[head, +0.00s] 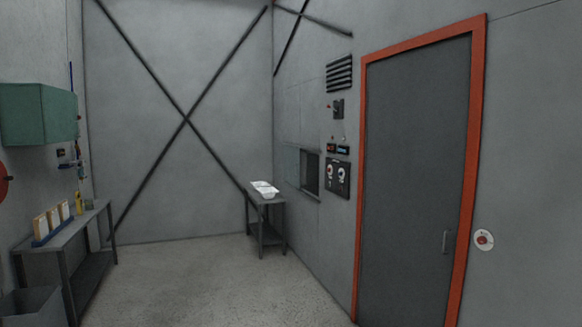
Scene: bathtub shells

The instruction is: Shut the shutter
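A small hatch is set in the right wall, left of the door. A pale green-grey panel (291,166), which looks like the shutter, stands at the left of the hatch. The dark opening (309,173) beside it on the right is uncovered, so the shutter appears open. A thin ledge (304,193) runs under both. The hatch is far off and small, so I cannot make out a handle. Neither of my grippers is in view.
A small table (266,205) with a white tray (264,188) stands in the corner near the hatch. A grey door (415,180) with an orange frame is at right. A workbench (68,235) and grey bin (36,307) stand at left. The middle floor (215,285) is clear.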

